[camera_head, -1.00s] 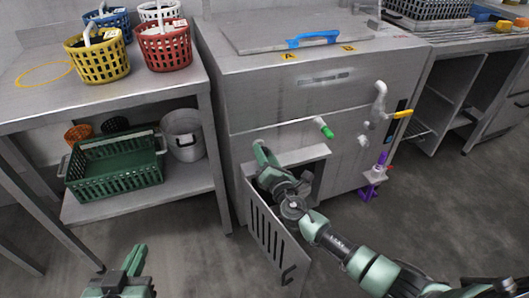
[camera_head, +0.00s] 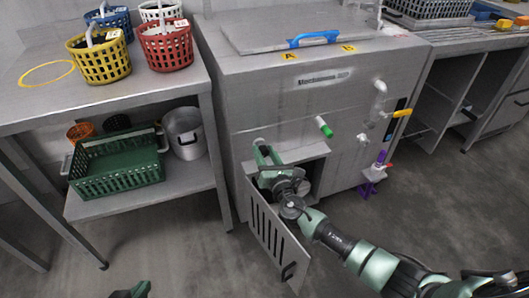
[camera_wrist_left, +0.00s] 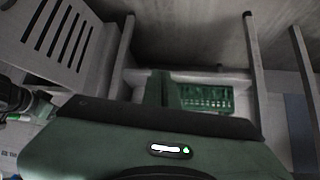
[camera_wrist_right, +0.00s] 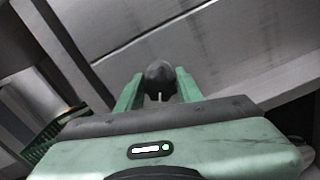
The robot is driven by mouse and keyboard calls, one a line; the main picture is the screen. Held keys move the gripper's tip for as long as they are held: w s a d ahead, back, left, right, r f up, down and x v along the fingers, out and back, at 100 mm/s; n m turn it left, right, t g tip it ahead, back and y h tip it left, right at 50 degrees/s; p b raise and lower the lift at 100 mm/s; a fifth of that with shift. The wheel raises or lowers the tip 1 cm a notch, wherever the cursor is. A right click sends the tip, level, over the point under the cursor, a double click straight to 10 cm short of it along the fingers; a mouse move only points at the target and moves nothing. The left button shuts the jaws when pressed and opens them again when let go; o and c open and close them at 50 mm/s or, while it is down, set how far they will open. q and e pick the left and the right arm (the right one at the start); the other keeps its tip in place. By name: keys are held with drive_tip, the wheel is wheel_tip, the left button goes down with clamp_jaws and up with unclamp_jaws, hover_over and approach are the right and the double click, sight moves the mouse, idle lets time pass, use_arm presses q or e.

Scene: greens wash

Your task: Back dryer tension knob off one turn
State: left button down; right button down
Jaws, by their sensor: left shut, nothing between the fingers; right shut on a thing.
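The dryer tension knob (camera_wrist_right: 160,76) is a black round knob in the right wrist view. My right gripper (camera_wrist_right: 158,84) is shut on it, with one green finger on each side. My left gripper (camera_head: 138,290) barely shows at the bottom left edge. In the left wrist view its fingers (camera_wrist_left: 159,88) are together and empty, away from the machine.
The slotted hatch door (camera_head: 268,232) hangs open beside my right forearm. A green-handled lever (camera_head: 326,127) and a purple fitting (camera_head: 374,172) stick out of the machine. A green crate (camera_head: 117,168) and a pot (camera_head: 183,133) stand on the left shelf. The floor in front is clear.

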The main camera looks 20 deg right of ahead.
drive_tip(key=shift+f, duration=0.15)
drive_tip(key=c, duration=0.9)
unclamp_jaws()
drive_tip(key=shift+s, duration=0.1)
use_arm(q)
drive_tip(key=s+a+f+g+y+p, duration=0.1)
drive_tip(key=s+a+f+g, duration=0.1)
drive_tip(key=s, duration=0.4)
drive_tip(key=shift+s+f+g, duration=0.25)
drive_tip(key=shift+f+g, duration=0.25)
drive_tip(key=shift+g, duration=0.3)
use_arm(e)
drive_tip(key=s, duration=0.7)
drive_tip(key=shift+s+d, duration=0.1)
drive_tip(key=shift+s, duration=0.25)
